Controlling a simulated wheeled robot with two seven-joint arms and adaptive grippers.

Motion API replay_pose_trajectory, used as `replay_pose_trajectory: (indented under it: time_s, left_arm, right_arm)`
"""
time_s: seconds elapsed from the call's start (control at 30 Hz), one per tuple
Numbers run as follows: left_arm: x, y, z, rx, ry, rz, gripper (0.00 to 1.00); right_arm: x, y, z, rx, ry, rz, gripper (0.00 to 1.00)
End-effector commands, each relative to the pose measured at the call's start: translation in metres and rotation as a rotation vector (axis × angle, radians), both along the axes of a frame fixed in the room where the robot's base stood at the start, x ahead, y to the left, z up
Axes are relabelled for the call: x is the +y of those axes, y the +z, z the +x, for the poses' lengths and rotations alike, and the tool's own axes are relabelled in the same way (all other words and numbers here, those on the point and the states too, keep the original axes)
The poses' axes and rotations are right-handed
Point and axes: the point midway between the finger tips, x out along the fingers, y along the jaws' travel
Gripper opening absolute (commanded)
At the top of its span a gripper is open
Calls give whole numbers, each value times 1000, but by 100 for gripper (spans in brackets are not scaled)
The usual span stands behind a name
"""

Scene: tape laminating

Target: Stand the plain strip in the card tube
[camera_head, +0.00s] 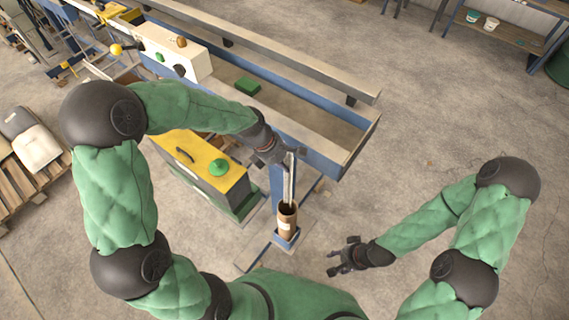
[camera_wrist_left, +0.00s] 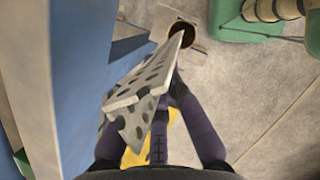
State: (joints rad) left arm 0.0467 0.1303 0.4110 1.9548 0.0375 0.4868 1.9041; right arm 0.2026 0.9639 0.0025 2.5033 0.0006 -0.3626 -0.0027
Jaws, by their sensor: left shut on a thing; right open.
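My right gripper (camera_head: 343,262) is open and empty, right of the tube.
A long blue and grey machine frame (camera_head: 325,137) runs close behind the left gripper. A yellow-topped cabinet (camera_head: 205,160) with a green button stands left of the tube. A green block (camera_head: 248,86) lies on the frame. Open concrete floor lies to the right.

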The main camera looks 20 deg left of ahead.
Motion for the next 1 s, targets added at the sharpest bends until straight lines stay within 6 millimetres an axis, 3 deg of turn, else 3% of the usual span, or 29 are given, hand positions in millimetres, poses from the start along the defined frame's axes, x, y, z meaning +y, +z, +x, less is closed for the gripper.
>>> replay_pose_trajectory:
  time_s: [1.0]
  left_arm:
    - [0,1,0,-1,0,0,0]
  right_arm:
    - [0,6,0,0,0,0,50]
